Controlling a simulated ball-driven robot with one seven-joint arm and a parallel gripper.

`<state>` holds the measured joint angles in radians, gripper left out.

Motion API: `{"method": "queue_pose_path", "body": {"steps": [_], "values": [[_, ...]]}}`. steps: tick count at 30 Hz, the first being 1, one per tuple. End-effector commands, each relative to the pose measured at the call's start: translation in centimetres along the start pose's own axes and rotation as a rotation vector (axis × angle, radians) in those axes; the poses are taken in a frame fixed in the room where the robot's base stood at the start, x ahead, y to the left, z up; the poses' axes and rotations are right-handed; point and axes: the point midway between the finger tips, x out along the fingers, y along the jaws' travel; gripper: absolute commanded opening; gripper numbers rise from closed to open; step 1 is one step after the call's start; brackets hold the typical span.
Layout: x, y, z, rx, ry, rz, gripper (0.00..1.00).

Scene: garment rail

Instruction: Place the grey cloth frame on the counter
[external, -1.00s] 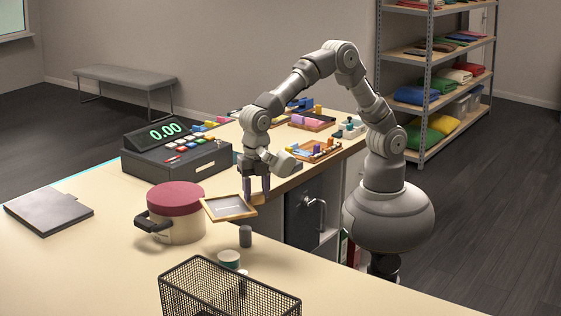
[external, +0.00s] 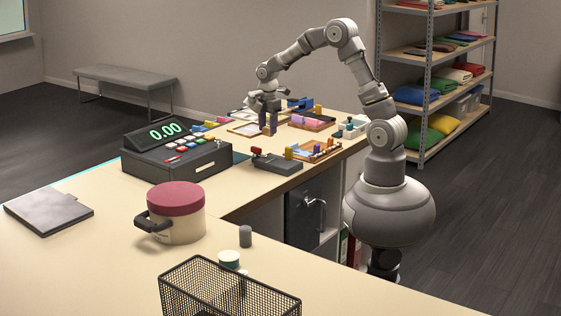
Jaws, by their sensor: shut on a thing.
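The grey cloth frame (external: 246,128), a thin wooden frame with a pale grey panel, is at the far part of the counter (external: 225,188), behind the cash register. It looks roughly level. My gripper (external: 268,131) points down at its right side and is shut on it. The fingers partly cover that edge. I cannot tell whether the frame touches the counter or hangs just above it.
The cash register (external: 177,150) stands in front and left. Small trays (external: 316,151) with coloured pieces and a dark device with a red knob (external: 277,163) lie nearby. A red-lidded pot (external: 175,212), grey cylinder (external: 245,236) and mesh basket (external: 230,290) stand on the near counter.

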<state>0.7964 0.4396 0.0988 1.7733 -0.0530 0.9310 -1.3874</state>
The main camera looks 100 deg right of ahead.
Motion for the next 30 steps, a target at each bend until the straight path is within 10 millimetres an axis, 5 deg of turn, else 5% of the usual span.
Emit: {"method": "queue_pose_path", "body": {"steps": [1, 6, 16, 30], "values": [[-0.1, 0.1, 2.8, 0.054, 0.000, -0.001, 0.13], [-0.1, -0.4, 9.6, 0.186, 0.001, 0.000, 0.13], [-0.1, -1.9, 16.6, 0.324, 0.000, 0.000, 0.13], [8.9, -1.9, 16.4, 0.320, 0.001, -0.003, 0.13]]}}
